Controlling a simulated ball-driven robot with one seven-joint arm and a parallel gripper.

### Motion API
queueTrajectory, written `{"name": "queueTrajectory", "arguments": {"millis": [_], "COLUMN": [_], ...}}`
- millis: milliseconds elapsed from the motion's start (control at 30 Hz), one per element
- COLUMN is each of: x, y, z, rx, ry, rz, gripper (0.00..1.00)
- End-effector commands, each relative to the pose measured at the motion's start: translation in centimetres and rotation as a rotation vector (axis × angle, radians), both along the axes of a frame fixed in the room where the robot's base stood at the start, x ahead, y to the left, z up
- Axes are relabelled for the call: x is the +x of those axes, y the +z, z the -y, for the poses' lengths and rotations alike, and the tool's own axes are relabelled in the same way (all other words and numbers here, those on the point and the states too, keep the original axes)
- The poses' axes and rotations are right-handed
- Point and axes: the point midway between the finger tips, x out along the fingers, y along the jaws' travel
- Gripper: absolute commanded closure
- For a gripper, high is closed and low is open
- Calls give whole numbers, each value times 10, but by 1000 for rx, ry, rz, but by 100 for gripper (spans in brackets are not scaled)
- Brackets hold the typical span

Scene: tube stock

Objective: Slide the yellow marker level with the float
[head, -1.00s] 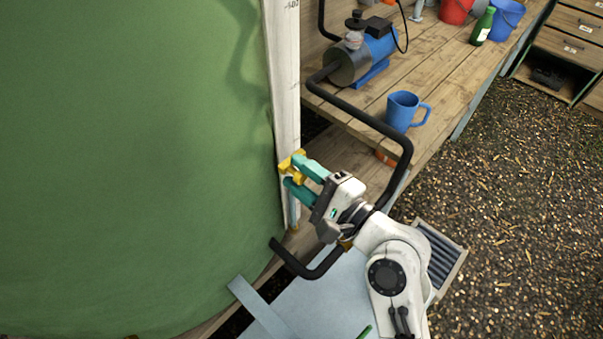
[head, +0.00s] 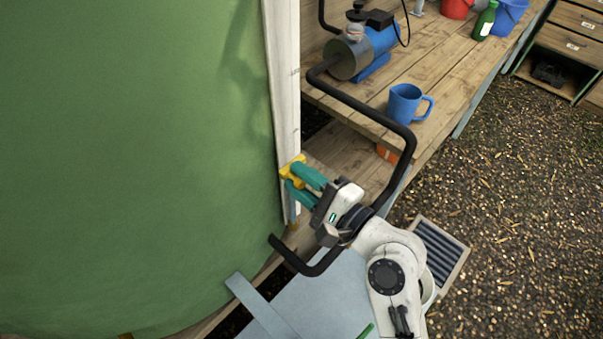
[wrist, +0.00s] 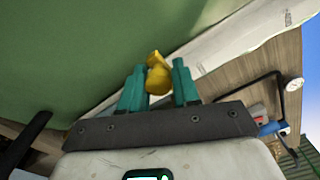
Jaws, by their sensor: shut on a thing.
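The yellow marker (head: 291,168) sits on the pale upright board (head: 284,95) beside the big green tank (head: 130,150). My gripper (head: 299,178) has its teal fingers shut on the marker, low on the board. In the wrist view the marker (wrist: 158,76) lies between the two fingers of my gripper (wrist: 159,85), and the board (wrist: 225,45) runs off to the upper right. I cannot make out a float in either view.
A black pipe (head: 365,115) bends close to the right of my gripper. A wooden bench (head: 440,75) carries a blue pump (head: 372,45), a blue mug (head: 407,103) and a green bottle (head: 484,22).

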Motion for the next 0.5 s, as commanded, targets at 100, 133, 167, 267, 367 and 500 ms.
{"name": "queueTrajectory", "arguments": {"millis": [100, 133, 167, 267, 367, 500], "x": [0, 0, 0, 0, 0, 0], "y": [-37, -44, -50, -70, -84, -93], "z": [1, 1, 1, 1, 0, 0], "rx": [4, 3, 3, 3, 4, 4], "ry": [-1, -1, -1, -1, 0, 0], "rz": [-10, -9, -9, -9, -9, -7], "gripper": [100, 100, 100, 100, 100, 100]}}
